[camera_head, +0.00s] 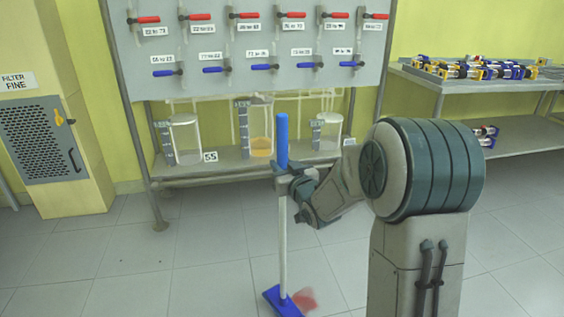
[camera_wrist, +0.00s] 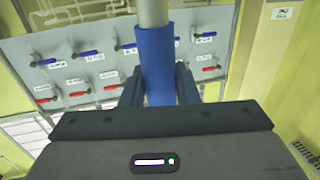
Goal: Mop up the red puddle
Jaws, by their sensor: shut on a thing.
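The mop has a blue grip (camera_head: 282,140), a pale pole (camera_head: 283,240) and a blue flat head (camera_head: 283,300) low on the floor. My gripper (camera_head: 283,180) is shut on the mop, around the lower end of its blue grip, and the mop stands nearly upright. The mop's blue grip also shows between the fingers in the wrist view (camera_wrist: 155,65). The red puddle (camera_head: 304,299) is a small faint red patch on the tiles, right beside the mop head on its right. The head may cover part of the puddle.
A panel (camera_head: 200,85) with red and blue valve handles stands behind the mop. Glass vessels (camera_head: 261,147) stand on the shelf below it. A metal table (camera_head: 430,78) with parts is at the right, a filter cabinet (camera_head: 45,145) at the left. The floor at left is clear.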

